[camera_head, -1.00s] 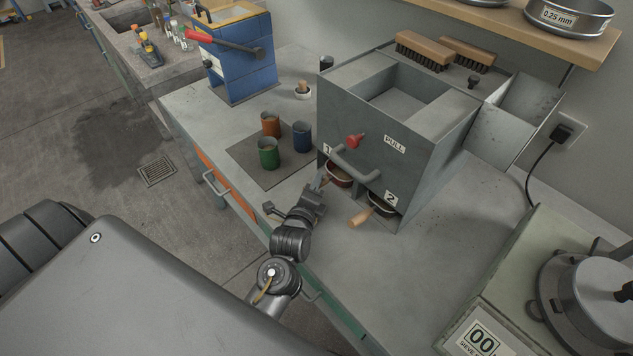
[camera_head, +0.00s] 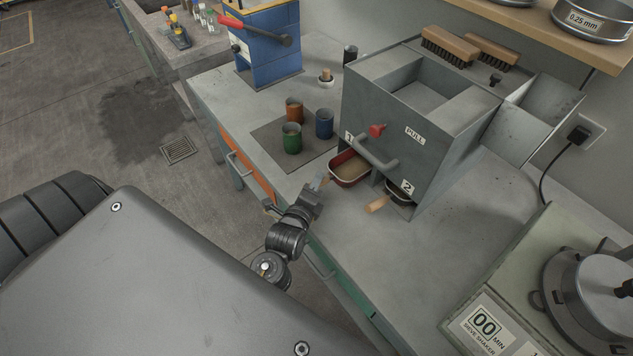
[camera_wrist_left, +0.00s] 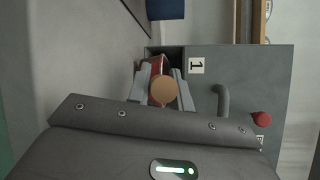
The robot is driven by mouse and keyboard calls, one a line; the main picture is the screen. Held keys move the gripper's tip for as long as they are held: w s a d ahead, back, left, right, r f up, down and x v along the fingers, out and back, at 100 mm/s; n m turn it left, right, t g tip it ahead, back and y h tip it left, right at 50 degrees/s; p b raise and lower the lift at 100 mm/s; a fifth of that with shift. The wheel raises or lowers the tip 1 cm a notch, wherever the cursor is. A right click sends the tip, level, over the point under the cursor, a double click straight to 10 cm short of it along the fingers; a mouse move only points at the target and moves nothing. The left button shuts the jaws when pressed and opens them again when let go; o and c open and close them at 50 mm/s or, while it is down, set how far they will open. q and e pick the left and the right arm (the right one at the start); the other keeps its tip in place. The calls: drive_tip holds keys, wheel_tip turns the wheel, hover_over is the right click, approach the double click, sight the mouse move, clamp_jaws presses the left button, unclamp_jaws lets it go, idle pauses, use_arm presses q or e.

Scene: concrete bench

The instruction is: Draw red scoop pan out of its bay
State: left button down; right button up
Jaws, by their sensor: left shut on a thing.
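The red scoop pan (camera_head: 350,183) sticks out of bay 1 of the grey metal box (camera_head: 400,140), with tan grainy material inside it. Its back end is hidden in the bay. My left gripper (camera_head: 321,183) is shut on the pan's wooden handle, in front of the box. In the left wrist view the round handle end (camera_wrist_left: 163,89) sits between the two fingers, with the red pan (camera_wrist_left: 156,66) behind it, near the label 1. My right gripper is not in view.
A second pan with a wooden handle (camera_head: 376,204) sits in bay 2, close to the right. Green (camera_head: 291,139), orange (camera_head: 294,111) and blue (camera_head: 324,124) cups stand on a dark mat at left. A grey pull handle (camera_head: 376,158) juts out above the bays.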

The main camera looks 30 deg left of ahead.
use_arm(q)
drive_tip(key=c, duration=1.2)
unclamp_jaws()
drive_tip(key=shift+o, duration=0.2)
drive_tip(key=b+v, duration=0.1)
drive_tip(key=v, duration=0.9)
drive_tip(key=shift+s+b, duration=0.3)
drive_tip(key=shift+s, duration=0.1)
